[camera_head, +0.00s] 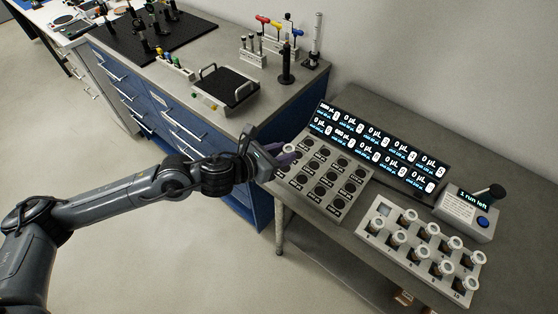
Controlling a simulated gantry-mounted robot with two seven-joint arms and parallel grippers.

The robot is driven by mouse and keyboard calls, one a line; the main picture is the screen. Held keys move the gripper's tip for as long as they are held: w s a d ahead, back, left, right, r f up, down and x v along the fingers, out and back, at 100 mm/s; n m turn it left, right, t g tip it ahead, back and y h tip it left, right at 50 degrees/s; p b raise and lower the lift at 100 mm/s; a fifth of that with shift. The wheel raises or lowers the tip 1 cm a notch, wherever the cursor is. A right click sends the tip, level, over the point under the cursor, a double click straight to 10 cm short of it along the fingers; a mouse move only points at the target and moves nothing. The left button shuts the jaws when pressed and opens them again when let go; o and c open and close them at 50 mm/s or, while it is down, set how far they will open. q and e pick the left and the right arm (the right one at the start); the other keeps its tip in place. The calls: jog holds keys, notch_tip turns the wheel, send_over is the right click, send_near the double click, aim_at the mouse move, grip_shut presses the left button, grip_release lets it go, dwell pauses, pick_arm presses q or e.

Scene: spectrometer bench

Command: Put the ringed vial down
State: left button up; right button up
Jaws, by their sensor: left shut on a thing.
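My left gripper (283,157) is shut on a vial (289,148) at the upper left corner of a grey block with dark round wells (326,198). Only the pale round top of the vial shows clearly. The fingers hide its lower part, so I cannot tell whether it touches the block or sits in a well. A light rack (413,270) at the right holds several vials with pale round tops. The rack's upper left place looks empty. My right gripper is not in view.
A dark display (375,150) with lit volume readings stands behind the block. A box with a blue button (466,213) reads "1 run left". A blue cabinet bench with a black tray (228,86) and tools stands to the left.

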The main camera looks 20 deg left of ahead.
pick_arm(q)
jog(key=shift+w+a+f, duration=0.55)
jog(key=shift+a+f, duration=0.05)
jog(key=shift+a, duration=0.05)
jog(key=shift+f+b, duration=0.35)
jog(key=shift+f, duration=1.6)
jog(key=shift+f, duration=0.1)
jog(key=shift+f, duration=0.1)
jog(key=o, duration=1)
jog(key=shift+o, duration=0.2)
